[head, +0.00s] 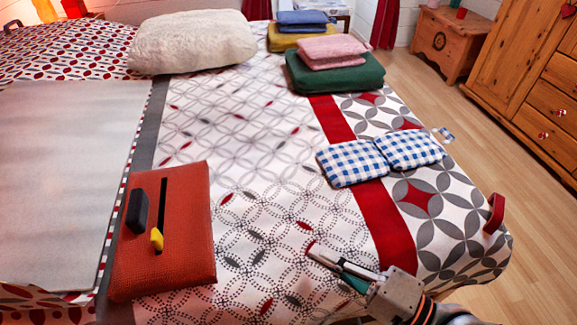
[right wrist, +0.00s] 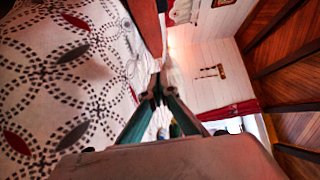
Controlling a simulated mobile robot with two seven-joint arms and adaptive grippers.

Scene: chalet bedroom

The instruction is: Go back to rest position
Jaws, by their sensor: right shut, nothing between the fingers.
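My right gripper (head: 343,268) shows at the lower right of the head view, over the patterned bedspread (head: 270,220) near the red stripe. Its fingers are together with nothing between them. In the right wrist view the two green-sided fingers (right wrist: 160,92) meet at their tips, and the bedspread shows at the left. I cannot tell in the head view whether the fingers touch the bed. My left gripper is not in view.
An orange-red box (head: 190,225) with a slot, a dark block (head: 137,212) and a yellow piece (head: 157,239) lies at left. Blue checked pouches (head: 352,163) lie at right. Folded cloths (head: 335,72) and a cream pillow (head: 190,42) are at the back. A wooden dresser (head: 520,70) stands right.

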